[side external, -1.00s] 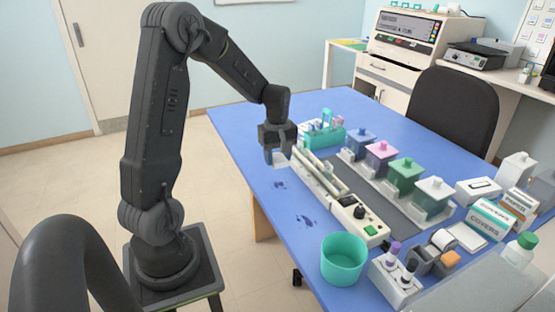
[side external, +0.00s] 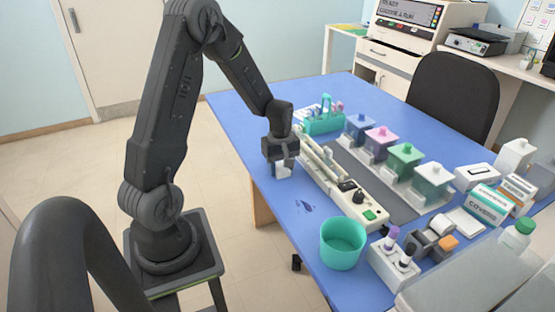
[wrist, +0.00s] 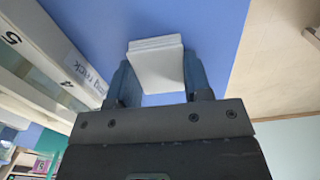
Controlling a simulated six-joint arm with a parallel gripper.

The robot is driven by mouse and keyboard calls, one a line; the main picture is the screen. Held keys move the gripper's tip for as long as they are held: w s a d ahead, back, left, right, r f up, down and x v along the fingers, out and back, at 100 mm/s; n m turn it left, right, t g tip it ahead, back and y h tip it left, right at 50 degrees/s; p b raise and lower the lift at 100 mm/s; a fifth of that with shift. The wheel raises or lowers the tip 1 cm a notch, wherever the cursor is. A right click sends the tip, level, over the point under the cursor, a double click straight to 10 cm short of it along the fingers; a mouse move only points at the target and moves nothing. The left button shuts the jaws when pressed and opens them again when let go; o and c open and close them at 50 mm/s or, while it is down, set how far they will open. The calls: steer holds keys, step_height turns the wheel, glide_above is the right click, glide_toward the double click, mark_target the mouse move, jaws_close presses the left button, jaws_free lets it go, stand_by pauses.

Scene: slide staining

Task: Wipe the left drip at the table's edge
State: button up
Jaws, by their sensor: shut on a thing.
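My gripper (side external: 281,160) is shut on a folded white wipe (side external: 284,172), low over the blue table's near left edge. In the wrist view the wipe (wrist: 156,68) sits between the two fingers, with blue tabletop beyond it. One dark purple drip (side external: 305,206) shows on the table to the right of the gripper, near the edge. The left drip is not visible; the wipe and gripper cover its spot. I cannot tell whether the wipe touches the table.
A long cream staining rack (side external: 335,180) stands close beside the gripper on the right. Behind it are several lidded jars, including a green one (side external: 404,160). A teal cup (side external: 342,243) stands at the front edge. A teal slide holder (side external: 322,122) is at the back.

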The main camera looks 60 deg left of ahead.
steer(key=shift+d, duration=0.85)
steer(key=shift+a, duration=1.95)
steer(key=shift+a+r, duration=0.15)
steer(key=shift+r, duration=3.9)
